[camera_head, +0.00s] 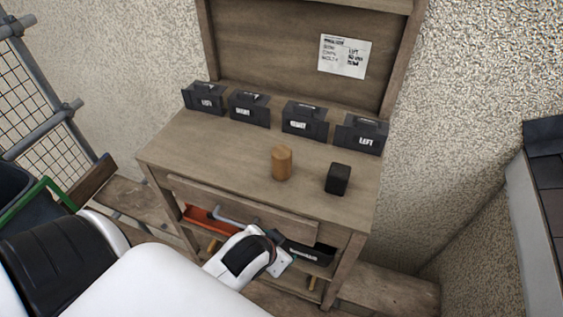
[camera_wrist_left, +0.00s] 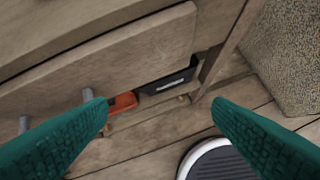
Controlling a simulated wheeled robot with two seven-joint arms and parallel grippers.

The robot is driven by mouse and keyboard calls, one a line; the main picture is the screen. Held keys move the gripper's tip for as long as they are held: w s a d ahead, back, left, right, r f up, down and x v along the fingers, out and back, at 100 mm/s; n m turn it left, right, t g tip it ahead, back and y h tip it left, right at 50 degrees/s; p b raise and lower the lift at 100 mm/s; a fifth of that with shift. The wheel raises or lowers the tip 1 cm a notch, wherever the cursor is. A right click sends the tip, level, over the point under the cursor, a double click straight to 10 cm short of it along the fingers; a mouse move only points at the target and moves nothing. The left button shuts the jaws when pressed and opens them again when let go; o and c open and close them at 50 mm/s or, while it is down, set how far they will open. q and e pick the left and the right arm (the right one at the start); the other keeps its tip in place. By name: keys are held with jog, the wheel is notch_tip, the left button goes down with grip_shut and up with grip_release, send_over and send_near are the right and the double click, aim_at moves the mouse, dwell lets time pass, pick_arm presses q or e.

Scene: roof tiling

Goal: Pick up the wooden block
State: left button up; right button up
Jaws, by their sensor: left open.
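The wooden block (camera_head: 282,163) is a light brown, upright block standing on the workbench top (camera_head: 225,150), near its middle. A black block (camera_head: 338,179) stands to its right, apart from it. My left arm reaches in from the lower left, and its wrist is in front of and below the bench top. In the left wrist view, the green fingers of my left gripper (camera_wrist_left: 160,103) are spread apart with nothing between them. They point at the bench's front and lower shelf. The wooden block is not in the left wrist view. My right gripper is not seen.
Several black boxes (camera_head: 249,108) with white labels line the back of the bench. A drawer front (camera_head: 240,208) lies below the top, with an orange-red item (camera_head: 207,221) and a black tray (camera_head: 305,251) beneath. A mesh frame (camera_head: 40,100) stands left.

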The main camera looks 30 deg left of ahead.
pick_arm(q)
jog(key=w+d+r+m+t+h, duration=0.1)
jog(key=w+d+r+m+t, duration=0.1)
jog(key=w+r+t, duration=0.55)
jog(key=w+d+r+m+t+h, duration=0.2)
jog(key=w+d+r+t, duration=0.15)
jog(key=w+r, duration=0.75)
jog(key=s+d+r+m+g+h, duration=0.2)
jog(key=d+r+m+g+h, duration=0.65)
jog(key=m+h, duration=0.9)
jog(key=m+g+y, duration=0.3)
jog(key=g+y, duration=0.6)
jog(key=y, duration=1.1)
send_over(281, 149)
notch_tip(281, 149, down, 11)
jog(key=shift+d+r, duration=0.1)
jog(key=shift+d, duration=0.05)
notch_tip(281, 149, down, 6)
jog(key=shift+p, duration=0.65)
notch_tip(281, 149, down, 5)
jog(key=shift+s+r+p, duration=0.15)
jog(key=shift+p, duration=0.55)
jog(key=shift+f, duration=0.45)
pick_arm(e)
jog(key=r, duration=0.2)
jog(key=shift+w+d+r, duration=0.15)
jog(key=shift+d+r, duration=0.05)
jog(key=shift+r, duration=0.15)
